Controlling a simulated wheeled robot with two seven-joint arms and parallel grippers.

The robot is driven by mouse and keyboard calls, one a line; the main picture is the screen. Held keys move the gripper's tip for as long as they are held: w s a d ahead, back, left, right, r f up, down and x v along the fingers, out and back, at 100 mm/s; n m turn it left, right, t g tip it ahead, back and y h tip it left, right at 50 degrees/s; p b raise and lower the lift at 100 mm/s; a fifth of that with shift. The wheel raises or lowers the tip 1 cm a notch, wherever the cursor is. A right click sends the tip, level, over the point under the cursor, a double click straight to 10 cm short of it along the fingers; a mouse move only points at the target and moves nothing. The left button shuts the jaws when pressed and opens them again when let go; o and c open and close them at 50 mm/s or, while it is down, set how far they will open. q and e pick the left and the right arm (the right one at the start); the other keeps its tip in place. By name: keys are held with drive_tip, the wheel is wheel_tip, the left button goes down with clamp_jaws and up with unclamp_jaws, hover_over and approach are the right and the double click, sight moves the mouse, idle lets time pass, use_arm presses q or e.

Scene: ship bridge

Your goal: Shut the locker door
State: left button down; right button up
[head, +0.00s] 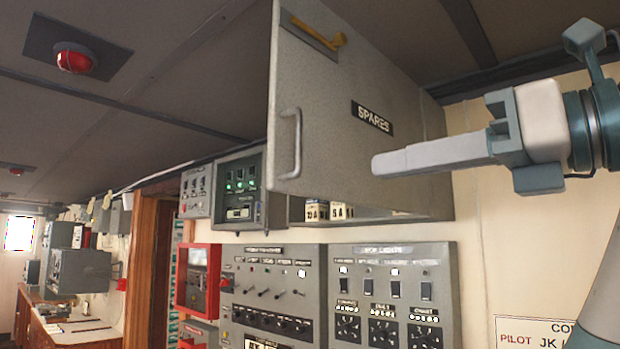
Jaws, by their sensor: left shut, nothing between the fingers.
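The grey locker door (335,120) stands open, swung out towards me, with its free edge on the left and its far edge on the right. It carries a SPARES label (372,118), a pale bar handle (291,145) near the free edge and a yellow latch (320,36) at the top. Below the door, part of the locker's inside shows with small boxes (327,210) in it. My left gripper (378,165) is shut and empty, in front of the door's outer face below the label. I cannot tell whether it touches the door. My right gripper is not in view.
Switch panels (392,295) are on the wall below the locker. A control box with green lights (240,188) hangs left of the locker, above a red box (197,278). A sign (535,332) is at the lower right. A red ceiling lamp (75,60) is overhead.

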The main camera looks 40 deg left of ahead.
sight(290, 185)
use_arm(q)
drive_tip(key=a+p, duration=0.2)
drive_tip(key=a, duration=0.2)
drive_tip(key=w+a+p, duration=0.1)
drive_tip(key=a+p, duration=0.1)
drive_tip(key=a, duration=0.2)
drive_tip(key=a+p, duration=0.1)
drive_tip(key=a, duration=0.3)
drive_tip(key=shift+w+a+p, duration=0.2)
drive_tip(key=shift+a+p, duration=0.05)
drive_tip(key=shift+p, duration=0.15)
drive_tip(key=shift+a, duration=0.35)
drive_tip(key=shift+f, duration=0.1)
